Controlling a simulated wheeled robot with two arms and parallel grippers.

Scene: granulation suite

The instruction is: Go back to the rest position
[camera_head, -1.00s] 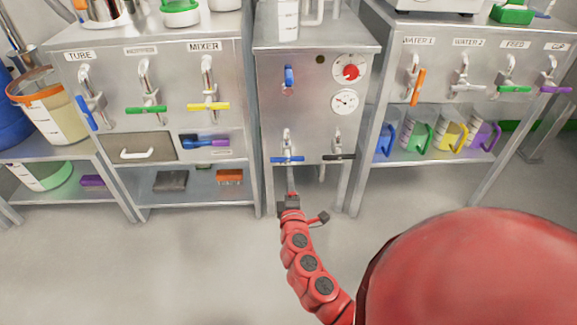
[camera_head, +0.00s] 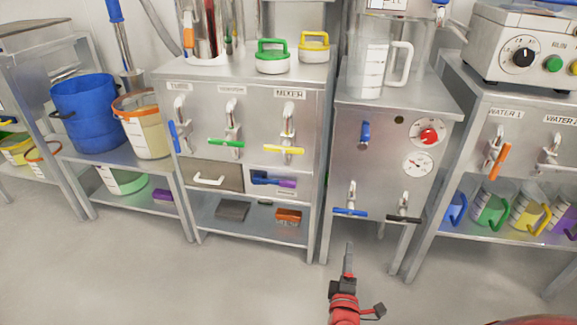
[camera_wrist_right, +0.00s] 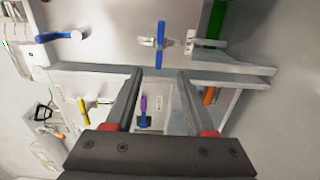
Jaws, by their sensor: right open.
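My right gripper (camera_head: 348,258) is in the lower middle of the head view, in front of the steel cabinet with dials (camera_head: 390,130) and below its blue valve handle (camera_head: 350,212). It is apart from the cabinet. In the right wrist view the two fingers (camera_wrist_right: 155,100) stand apart with nothing held between them. Beyond them show a blue valve handle (camera_wrist_right: 161,44) and a purple handle (camera_wrist_right: 143,103). My left gripper is not in view.
The mixer cabinet (camera_head: 245,100) stands left, with a blue bucket (camera_head: 85,112) and an orange-rimmed bucket (camera_head: 146,130) beside it. The water cabinet (camera_head: 520,115) stands right, with handled jugs (camera_head: 490,208) on its lower shelf. The grey floor (camera_head: 130,270) in front is open.

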